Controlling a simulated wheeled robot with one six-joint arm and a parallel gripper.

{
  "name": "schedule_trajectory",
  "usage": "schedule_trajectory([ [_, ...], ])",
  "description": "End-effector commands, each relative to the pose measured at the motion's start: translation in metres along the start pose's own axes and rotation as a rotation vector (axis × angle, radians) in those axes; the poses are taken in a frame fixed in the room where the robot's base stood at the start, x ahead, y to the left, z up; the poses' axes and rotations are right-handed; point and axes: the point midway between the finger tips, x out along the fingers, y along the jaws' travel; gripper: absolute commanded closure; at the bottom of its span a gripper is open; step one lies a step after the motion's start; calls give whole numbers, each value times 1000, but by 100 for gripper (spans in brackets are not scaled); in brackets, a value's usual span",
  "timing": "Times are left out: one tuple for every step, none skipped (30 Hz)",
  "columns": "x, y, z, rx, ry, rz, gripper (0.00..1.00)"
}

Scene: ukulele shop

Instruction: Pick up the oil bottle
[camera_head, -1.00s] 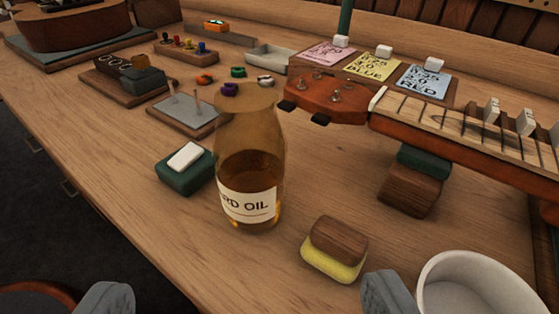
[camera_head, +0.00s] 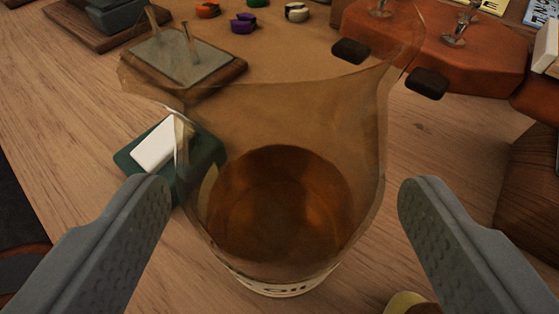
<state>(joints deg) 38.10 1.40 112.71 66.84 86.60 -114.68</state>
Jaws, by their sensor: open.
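The oil bottle (camera_head: 285,205) is clear glass with amber oil in its lower part. It stands on the wooden bench in the middle of the view, very close to the camera, and its top looks cut away. A strip of its white label shows at the bottom. My gripper (camera_head: 285,190) is open, with one grey finger to the left of the bottle and one to the right. Gaps show between both fingers and the glass in the picture; nothing is held.
A green block with a white top (camera_head: 155,145) sits close to the bottle's left. A pegged plate (camera_head: 185,55) and small coloured pieces (camera_head: 243,22) lie behind. The orange-brown ukulele headstock (camera_head: 450,45) is at the upper right. A yellow-edged block (camera_head: 405,303) shows at the bottom edge.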

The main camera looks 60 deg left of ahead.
Motion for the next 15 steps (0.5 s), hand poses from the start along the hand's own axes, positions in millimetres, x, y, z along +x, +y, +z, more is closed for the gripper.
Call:
schedule_trajectory([
  [7,-1,0,0,0,-2,23],
  [12,-1,-1,-1,0,-2,23],
  [17,-2,-1,-1,1,-3,23],
  [22,-2,-1,-1,1,-2,23],
  [26,-1,-1,-1,0,-2,23],
  [31,-1,-1,-1,0,-2,23],
  [34,-2,-1,-1,0,-3,23],
  [36,-2,-1,-1,0,-2,23],
  [39,-1,-1,0,0,-2,23],
  [40,-1,-1,0,-1,-1,23],
  [40,-1,0,0,-1,-1,23],
  [40,-1,0,1,-1,-1,23],
  [40,-1,0,1,-1,-1,23],
  [40,-1,1,2,-1,-1,23],
  [40,-1,1,2,-2,-2,23],
])
